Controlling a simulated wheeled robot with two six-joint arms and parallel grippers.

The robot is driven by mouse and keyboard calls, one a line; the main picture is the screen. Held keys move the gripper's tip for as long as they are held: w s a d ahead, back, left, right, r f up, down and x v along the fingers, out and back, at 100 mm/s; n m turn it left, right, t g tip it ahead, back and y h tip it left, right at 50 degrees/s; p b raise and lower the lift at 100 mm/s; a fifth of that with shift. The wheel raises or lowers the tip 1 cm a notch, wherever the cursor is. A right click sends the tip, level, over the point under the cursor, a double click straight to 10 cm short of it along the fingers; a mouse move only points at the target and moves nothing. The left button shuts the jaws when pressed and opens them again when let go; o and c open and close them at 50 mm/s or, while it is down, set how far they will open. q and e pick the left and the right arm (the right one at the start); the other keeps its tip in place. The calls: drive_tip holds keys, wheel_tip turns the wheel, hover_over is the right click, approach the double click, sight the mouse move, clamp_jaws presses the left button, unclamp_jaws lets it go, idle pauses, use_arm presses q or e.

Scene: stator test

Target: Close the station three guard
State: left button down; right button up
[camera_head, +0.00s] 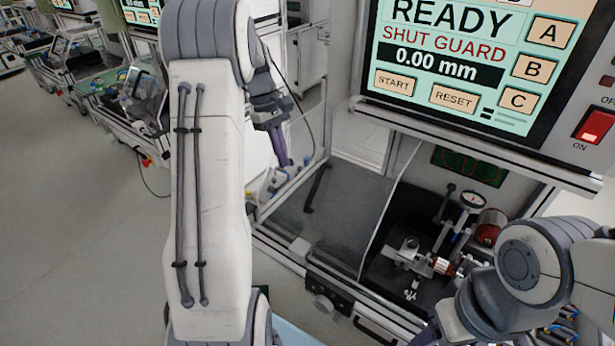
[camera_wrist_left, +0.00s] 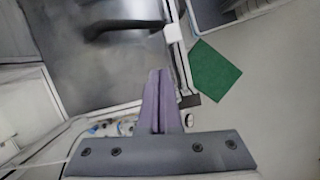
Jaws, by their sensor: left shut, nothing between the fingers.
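The guard (camera_head: 345,218) is a grey see-through panel at the left of the station, with a black bar handle (camera_head: 318,187). The test fixture (camera_head: 428,258) with its dial gauge (camera_head: 472,200) stands uncovered to the right of the panel. My left gripper (camera_head: 284,160) is shut and empty, up and left of the handle in the head view. In the left wrist view its purple fingers (camera_wrist_left: 157,75) are together, and the dark handle (camera_wrist_left: 120,28) is ahead, apart from them. My right arm shows at the lower right; its gripper is not visible.
The screen (camera_head: 445,60) above the station reads READY, SHUT GUARD and 0.00 mm. A red switch (camera_head: 597,125) is to its right. A green patch (camera_wrist_left: 214,77) lies on the floor beside the bench. Other benches stand at the far left.

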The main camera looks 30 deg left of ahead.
use_arm(q)
drive_tip(key=shift+n, duration=0.3)
drive_tip(key=x, duration=0.3)
drive_tip(key=p+x, duration=0.1)
drive_tip(key=x, duration=0.2)
drive_tip(key=a+p+x, duration=0.1)
drive_tip(key=x, duration=0.1)
drive_tip(key=shift+d+f, duration=0.15)
drive_tip(key=shift+f, duration=0.4)
drive_tip(key=d, duration=0.1)
drive_tip(key=d+p, duration=0.1)
drive_tip(key=d+f+p, duration=0.1)
drive_tip(key=shift+s+d, duration=0.1)
drive_tip(key=shift+s, duration=0.3)
drive_tip(key=shift+d+f, duration=0.15)
drive_tip(key=shift+d, duration=0.2)
drive_tip(key=shift+s+d, duration=0.1)
